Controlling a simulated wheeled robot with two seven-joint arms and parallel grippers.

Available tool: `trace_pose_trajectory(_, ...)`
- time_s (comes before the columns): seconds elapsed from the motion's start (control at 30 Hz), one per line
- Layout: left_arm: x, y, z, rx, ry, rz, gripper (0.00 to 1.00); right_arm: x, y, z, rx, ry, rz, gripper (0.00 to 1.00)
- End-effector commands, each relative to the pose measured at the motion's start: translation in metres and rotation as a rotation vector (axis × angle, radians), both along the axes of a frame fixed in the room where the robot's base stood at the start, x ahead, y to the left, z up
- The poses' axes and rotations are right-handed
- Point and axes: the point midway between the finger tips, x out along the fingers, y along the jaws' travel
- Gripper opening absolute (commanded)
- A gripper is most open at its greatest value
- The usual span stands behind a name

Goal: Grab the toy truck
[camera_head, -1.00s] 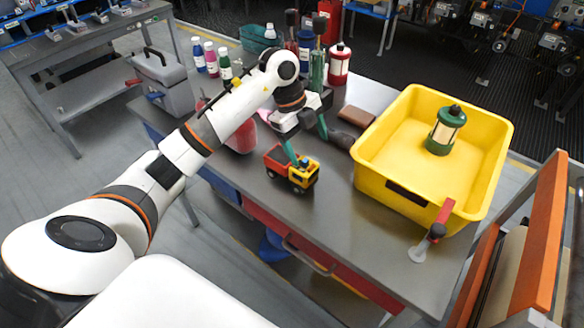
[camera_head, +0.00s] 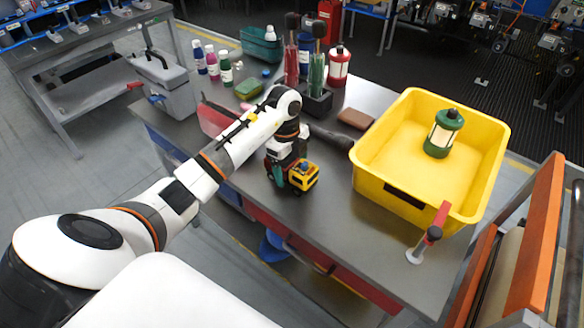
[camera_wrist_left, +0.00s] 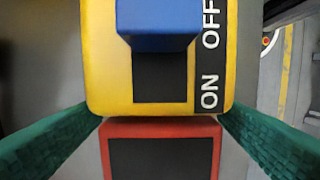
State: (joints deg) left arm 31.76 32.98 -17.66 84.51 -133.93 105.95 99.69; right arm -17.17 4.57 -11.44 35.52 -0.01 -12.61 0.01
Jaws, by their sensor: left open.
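The toy truck (camera_head: 303,178) stands on the grey metal table, its yellow cab showing at the right in the head view. In the left wrist view the toy truck (camera_wrist_left: 160,95) fills the middle, with a yellow part carrying a blue switch and ON/OFF lettering, and a red part below. My left gripper (camera_head: 285,176) is down at the truck and hides much of its bed. In the wrist view its green fingers (camera_wrist_left: 160,145) are open, one on each side of the truck. I cannot tell whether they touch it. My right gripper is not in view.
A yellow bin (camera_head: 375,199) holding a green lantern (camera_head: 443,133) stands to the right. A red-handled clamp (camera_head: 428,236) is on the front edge. A brown block (camera_head: 356,118), a tool holder (camera_head: 316,103) and several bottles stand behind. The table's front middle is clear.

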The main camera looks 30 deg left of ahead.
Motion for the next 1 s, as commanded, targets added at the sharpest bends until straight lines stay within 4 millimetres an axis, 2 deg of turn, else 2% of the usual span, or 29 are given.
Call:
trace_pose_trajectory(0.13, -0.001, -0.001, -0.015, 0.0, 0.001, 0.0, 0.82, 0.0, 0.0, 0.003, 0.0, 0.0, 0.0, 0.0)
trace_pose_trajectory(0.4, -0.001, -0.002, -0.018, 0.001, -0.001, -0.001, 0.8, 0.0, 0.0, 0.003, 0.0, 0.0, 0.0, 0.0)
trace_pose_trajectory(0.7, -0.001, -0.001, -0.017, 0.001, -0.001, -0.001, 0.31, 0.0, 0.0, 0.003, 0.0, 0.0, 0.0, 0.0)
trace_pose_trajectory(0.77, 0.0, -0.001, -0.017, 0.001, -0.002, -0.001, 0.25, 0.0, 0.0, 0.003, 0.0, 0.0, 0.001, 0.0)
trace_pose_trajectory(1.0, 0.0, -0.001, -0.013, 0.002, -0.004, -0.001, 0.25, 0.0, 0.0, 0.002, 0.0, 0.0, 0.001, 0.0)
